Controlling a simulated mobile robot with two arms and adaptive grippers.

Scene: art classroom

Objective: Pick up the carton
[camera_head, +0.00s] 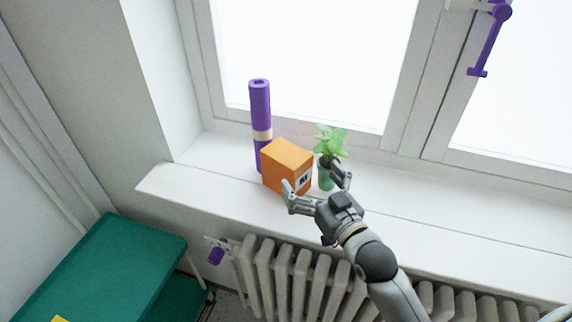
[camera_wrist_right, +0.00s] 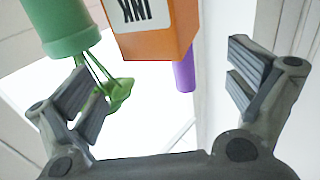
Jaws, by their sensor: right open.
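The carton (camera_head: 285,163) is an orange box with a dark-marked white label, standing on the white windowsill. It also shows at the top of the right wrist view (camera_wrist_right: 158,38), between and beyond the fingers. My right gripper (camera_head: 318,184) is open and empty, just in front of the carton's labelled side. In the right wrist view its fingers (camera_wrist_right: 165,88) are spread wide and apart from the carton. My left gripper is not in view.
A green plant in a green pot (camera_head: 325,179) stands close to the right of the carton. A purple roll (camera_head: 260,105) stands behind it at left. The windowsill (camera_head: 420,215) is clear to the right.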

